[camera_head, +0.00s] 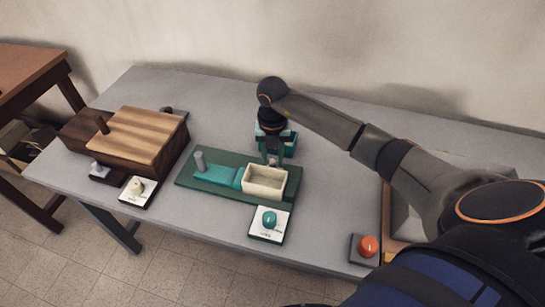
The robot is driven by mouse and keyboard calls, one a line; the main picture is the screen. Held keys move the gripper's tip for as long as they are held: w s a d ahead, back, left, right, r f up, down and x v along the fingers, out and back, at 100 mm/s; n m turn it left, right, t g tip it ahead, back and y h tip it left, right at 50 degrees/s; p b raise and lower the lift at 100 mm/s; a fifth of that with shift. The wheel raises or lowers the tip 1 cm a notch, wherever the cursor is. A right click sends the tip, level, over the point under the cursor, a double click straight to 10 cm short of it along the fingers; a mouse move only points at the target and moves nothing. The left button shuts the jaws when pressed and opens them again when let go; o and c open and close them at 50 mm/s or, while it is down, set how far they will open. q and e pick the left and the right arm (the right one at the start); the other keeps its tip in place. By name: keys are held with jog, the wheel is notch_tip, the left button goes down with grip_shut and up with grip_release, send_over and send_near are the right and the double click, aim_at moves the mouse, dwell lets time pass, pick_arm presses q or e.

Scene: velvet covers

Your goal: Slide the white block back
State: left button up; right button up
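The closest match to a white block is a cream, open-topped box (262,189), which sits on the right part of a dark green base (214,192) on the grey table. A teal slab (217,176) with a grey upright peg (200,161) lies to its left on the same base. My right gripper (273,158) points down at the back rim of the cream box. Its fingers are small and partly hidden, so I cannot tell whether they are open, or whether they touch the box. My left gripper is not in view.
A wooden box with a striped lid (135,135) stands at the left. My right arm covers the right side.

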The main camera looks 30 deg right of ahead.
jog(key=shift+f, duration=0.2)
grip_shut()
dwell(1.4)
